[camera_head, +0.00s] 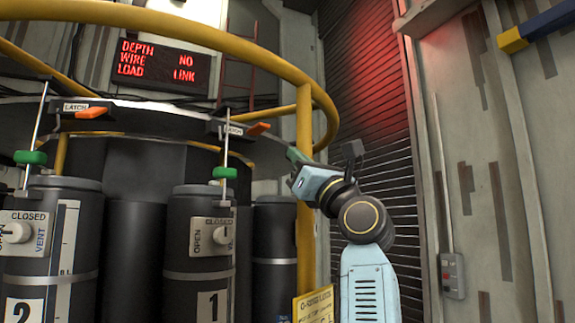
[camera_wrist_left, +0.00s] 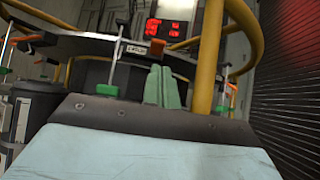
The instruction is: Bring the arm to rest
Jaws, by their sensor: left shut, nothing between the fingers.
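The fingers point left towards the orange latch handle (camera_head: 258,129), with a gap between. Black bottle 1 (camera_head: 211,270) stands left of the gripper, its valve plate reading OPEN. Black bottle 2 (camera_head: 40,285) stands further left, its plate reading CLOSED and VENT. My right gripper is in neither view.
A yellow rail (camera_head: 200,40) curves above, down to a thick yellow post (camera_head: 304,200) close beside my arm. A red-lettered display (camera_head: 158,66) is behind. A dark slatted shutter (camera_head: 372,120) stands to the right. A small grey switch box (camera_head: 452,276) is on the right wall.

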